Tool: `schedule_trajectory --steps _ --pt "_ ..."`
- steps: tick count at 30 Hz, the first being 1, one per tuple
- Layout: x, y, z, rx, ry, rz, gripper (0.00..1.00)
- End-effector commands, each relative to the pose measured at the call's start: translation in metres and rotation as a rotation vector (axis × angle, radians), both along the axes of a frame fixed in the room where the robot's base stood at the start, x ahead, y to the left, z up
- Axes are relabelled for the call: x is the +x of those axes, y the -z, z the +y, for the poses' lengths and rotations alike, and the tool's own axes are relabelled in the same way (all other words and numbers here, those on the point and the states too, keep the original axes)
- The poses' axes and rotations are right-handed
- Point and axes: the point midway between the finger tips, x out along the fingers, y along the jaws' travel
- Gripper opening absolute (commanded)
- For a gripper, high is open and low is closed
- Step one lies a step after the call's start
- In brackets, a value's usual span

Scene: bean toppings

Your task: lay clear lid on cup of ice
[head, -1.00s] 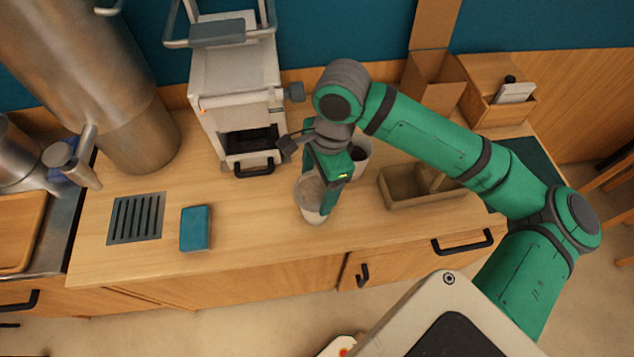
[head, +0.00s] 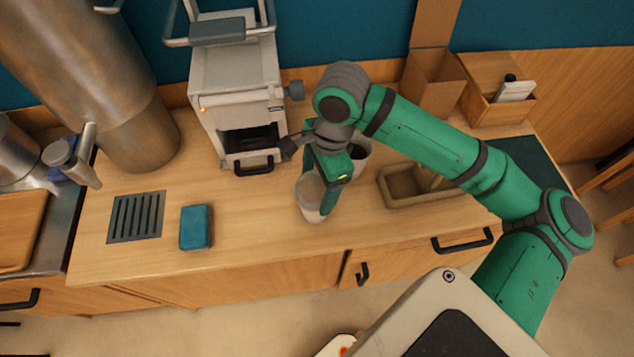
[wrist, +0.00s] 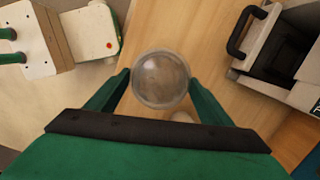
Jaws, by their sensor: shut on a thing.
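My gripper (wrist: 160,77) points down and is shut on a round clear lid (wrist: 160,78), which fills the space between the fingertips in the wrist view. The cup of ice (head: 309,202) is a pale cup on the counter, under and beside my gripper (head: 328,190) in the head view. One finger covers the cup's right side. The lid lies over the cup's mouth or very close to it; I cannot tell whether it touches the rim. The ice is hard to make out through the lid.
A second cup with dark contents (head: 358,149) stands close behind my gripper, partly hidden. A tan open box (head: 398,197) is to the right. A blue block (head: 196,228) and a drain grate (head: 136,218) lie left. A white machine (head: 236,85) stands behind.

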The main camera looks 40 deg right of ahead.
Motion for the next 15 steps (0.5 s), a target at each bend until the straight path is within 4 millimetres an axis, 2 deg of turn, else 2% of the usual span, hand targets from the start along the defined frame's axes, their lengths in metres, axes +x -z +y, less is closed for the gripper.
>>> schedule_trajectory --steps 10,11,12,13,15 --pt "0.0001 0.0017 0.0003 0.001 0.0 0.0 0.5" --pt "0.0002 0.0016 0.0003 0.001 0.0 0.0 0.81" --pt "0.0002 0.0016 0.0002 0.001 0.0 0.0 0.91" --pt "0.0002 0.0016 0.0002 0.001 0.0 0.0 0.96" --pt "0.0002 0.0016 0.0002 0.001 0.0 0.0 0.96"
